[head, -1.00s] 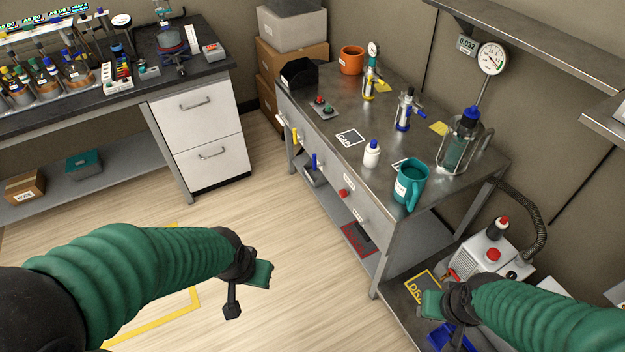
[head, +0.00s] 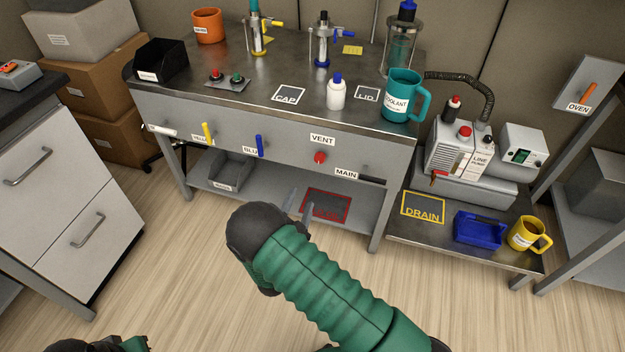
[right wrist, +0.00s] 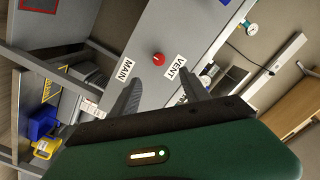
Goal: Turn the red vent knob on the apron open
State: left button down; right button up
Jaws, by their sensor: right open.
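The red vent knob (head: 319,157) sits on the grey apron (head: 285,148) of the steel bench, between the VENT label above and the MAIN label at lower right. In the right wrist view the knob (right wrist: 158,59) shows as a small round red knob ahead of the jaws, between the two labels. My right gripper (head: 299,206) is open and empty, below and in front of the apron, apart from the knob. Its two fingers (right wrist: 160,86) are spread in the right wrist view. Only part of my left gripper (head: 130,344) shows at the bottom left edge; its jaws cannot be made out.
A blue handle (head: 259,145) and a yellow handle (head: 207,133) are on the apron to the left. A teal mug (head: 402,98) and a white bottle (head: 336,94) stand on the bench top above. A low shelf (head: 270,200) lies beneath. The floor in front is clear.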

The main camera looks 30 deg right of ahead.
send_near(319, 160)
jog(key=b+x, duration=0.1)
jog(key=x, duration=0.2)
jog(key=b+x, duration=0.1)
jog(key=x, duration=0.2)
jog(key=b+x, duration=0.2)
jog(key=x, duration=0.1)
jog(key=shift+f, duration=0.25)
jog(key=shift+w+d, duration=0.1)
jog(key=shift+d, duration=0.1)
jog(key=shift+a+r, duration=0.15)
jog(key=shift+a, duration=0.05)
jog(key=shift+c, duration=1.8)
pick_arm(q)
jog(key=f, duration=0.2)
jog(key=d+f, duration=0.1)
jog(key=f, duration=0.1)
jog(key=shift+s+d, duration=0.15)
pick_arm(e)
grip_shut()
